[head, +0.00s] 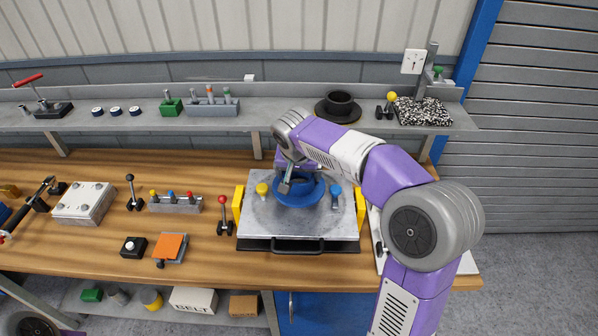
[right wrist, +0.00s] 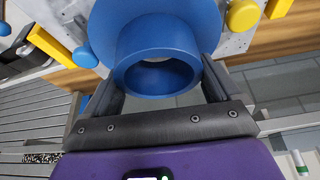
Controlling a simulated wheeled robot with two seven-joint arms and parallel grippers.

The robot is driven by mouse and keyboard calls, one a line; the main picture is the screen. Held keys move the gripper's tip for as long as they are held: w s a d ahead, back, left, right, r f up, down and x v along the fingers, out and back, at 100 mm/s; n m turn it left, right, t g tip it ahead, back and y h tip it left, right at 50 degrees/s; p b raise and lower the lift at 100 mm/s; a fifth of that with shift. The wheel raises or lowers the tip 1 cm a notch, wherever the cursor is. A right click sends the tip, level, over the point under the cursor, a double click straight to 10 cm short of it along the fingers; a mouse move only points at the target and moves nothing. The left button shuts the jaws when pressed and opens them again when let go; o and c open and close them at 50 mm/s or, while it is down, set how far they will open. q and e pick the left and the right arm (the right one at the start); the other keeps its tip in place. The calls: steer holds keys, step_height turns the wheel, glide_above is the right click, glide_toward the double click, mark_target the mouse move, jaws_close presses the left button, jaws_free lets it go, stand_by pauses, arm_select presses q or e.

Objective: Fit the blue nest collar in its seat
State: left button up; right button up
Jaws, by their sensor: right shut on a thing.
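The blue nest collar (head: 305,199) is a wide flange with a round hollow neck. It is at the middle of a grey metal plate (head: 268,225). My right gripper (head: 296,180) reaches down over it from the right. In the right wrist view, its two dark fingers (right wrist: 160,82) are shut on the neck of the collar (right wrist: 157,48), one on each side. The arm and gripper cover part of the collar in the head view. The seat is hidden beneath it, and I cannot tell whether the flange lies flush. My left gripper is out of view.
A yellow knob (head: 262,189) and a blue knob (head: 336,191) stand on the plate beside the collar. Yellow blocks (head: 238,203) flank the plate, and a black handle (head: 297,246) is in front. A red-knobbed lever (head: 223,215) stands to the left.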

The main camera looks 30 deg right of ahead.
steer(key=shift+f, duration=0.2)
steer(key=shift+f+b, duration=0.4)
steer(key=shift+b, duration=0.15)
steer(key=shift+f, duration=0.15)
stand_by(0.5)
steer(key=shift+f+b, duration=0.3)
steer(key=shift+b, duration=0.1)
steer(key=shift+f+b, duration=1.15)
steer(key=shift+f, duration=0.25)
steer(key=o, duration=0.9)
steer(key=shift+o, duration=0.2)
